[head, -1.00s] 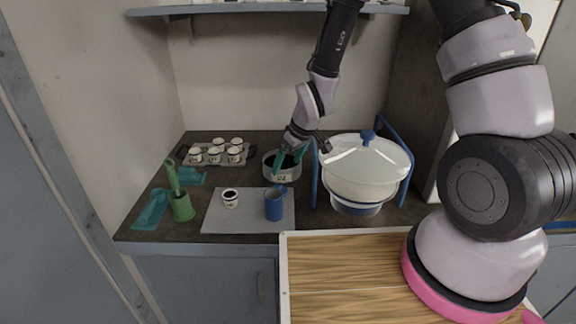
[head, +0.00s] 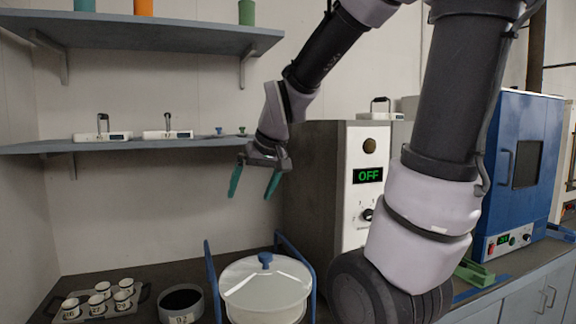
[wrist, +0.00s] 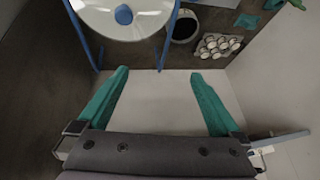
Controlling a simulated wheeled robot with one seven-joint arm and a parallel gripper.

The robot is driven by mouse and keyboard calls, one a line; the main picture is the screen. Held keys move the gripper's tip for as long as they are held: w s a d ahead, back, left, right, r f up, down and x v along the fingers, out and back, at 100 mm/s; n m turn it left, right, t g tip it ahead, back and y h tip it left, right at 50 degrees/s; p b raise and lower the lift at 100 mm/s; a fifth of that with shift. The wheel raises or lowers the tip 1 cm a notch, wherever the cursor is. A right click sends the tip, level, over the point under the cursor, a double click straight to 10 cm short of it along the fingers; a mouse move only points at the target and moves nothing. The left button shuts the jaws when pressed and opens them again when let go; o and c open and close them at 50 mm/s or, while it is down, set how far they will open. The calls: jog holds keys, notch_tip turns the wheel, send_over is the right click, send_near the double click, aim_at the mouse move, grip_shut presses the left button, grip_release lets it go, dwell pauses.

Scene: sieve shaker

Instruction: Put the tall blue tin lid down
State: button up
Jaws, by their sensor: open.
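My gripper (head: 254,190) is open and empty, with its green fingers pointing down, high above the bench and in front of the back wall. In the wrist view nothing is between the fingers (wrist: 160,75). A small blue knobbed piece (head: 219,130) stands on the lower shelf, left of my wrist, beside a similar green one (head: 241,131). The blue piece may be the tall blue tin lid, but it is too small to tell. The blue tin on the mat is outside the present head view.
The lower shelf (head: 110,145) holds two white devices. A grey cabinet (head: 318,190) stands right.

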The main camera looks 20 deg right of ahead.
jog(key=s+d+r+m, duration=0.2)
jog(key=s+r, duration=0.1)
jog(key=s, duration=0.2)
jog(key=s+d+r+m+t, duration=0.1)
jog(key=s+d+r+m, duration=0.1)
jog(key=s+d+r, duration=0.1)
jog(key=shift+s+r, duration=0.5)
jog(key=shift+s, duration=0.75)
